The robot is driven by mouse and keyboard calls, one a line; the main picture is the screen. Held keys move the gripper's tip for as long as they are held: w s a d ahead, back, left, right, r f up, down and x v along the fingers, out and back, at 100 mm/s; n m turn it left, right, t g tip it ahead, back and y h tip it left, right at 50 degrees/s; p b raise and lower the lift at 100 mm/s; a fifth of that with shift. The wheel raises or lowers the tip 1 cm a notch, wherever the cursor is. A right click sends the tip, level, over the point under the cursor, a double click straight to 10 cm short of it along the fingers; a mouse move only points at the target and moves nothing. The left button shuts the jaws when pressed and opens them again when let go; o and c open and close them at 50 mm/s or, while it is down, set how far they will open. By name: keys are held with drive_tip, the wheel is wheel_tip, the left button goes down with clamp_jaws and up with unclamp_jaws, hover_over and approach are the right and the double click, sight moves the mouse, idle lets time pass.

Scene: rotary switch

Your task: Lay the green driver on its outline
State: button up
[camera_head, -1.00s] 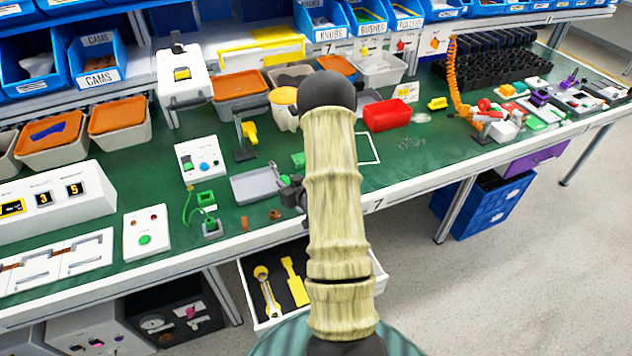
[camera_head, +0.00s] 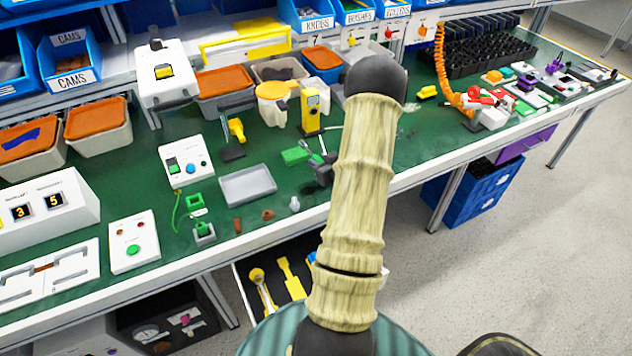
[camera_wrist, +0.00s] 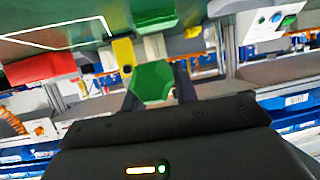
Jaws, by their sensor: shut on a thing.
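My gripper (camera_head: 322,172) is over the bench beside the forearm, shut on the green driver (camera_head: 296,156). In the wrist view the driver's green six-sided handle end (camera_wrist: 153,82) faces the camera between the jaws (camera_wrist: 160,98); most of its length is hidden behind that end. A white rectangular outline (camera_wrist: 108,24) on the green bench top shows at the upper left of the wrist view, apart from the driver. In the head view my arm hides that part of the bench. I cannot tell the height of the driver above the bench.
A grey tray (camera_head: 247,185) lies left of my gripper, with a white peg (camera_head: 294,204) near the front edge. A yellow meter (camera_head: 311,110) stands behind. A red bin (camera_wrist: 40,68) shows in the wrist view. An open drawer (camera_head: 275,285) juts out below the bench.

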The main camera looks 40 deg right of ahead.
hover_over(320, 188)
wheel_tip(320, 188, down, 5)
drive_tip(key=shift+f, duration=0.1)
drive_tip(key=shift+f+p, duration=0.4)
drive_tip(key=shift+f, duration=1.4)
drive_tip(key=shift+f, duration=0.1)
drive_tip(key=shift+f, duration=0.15)
drive_tip(key=o, duration=1.1)
drive_tip(key=shift+c, duration=0.2)
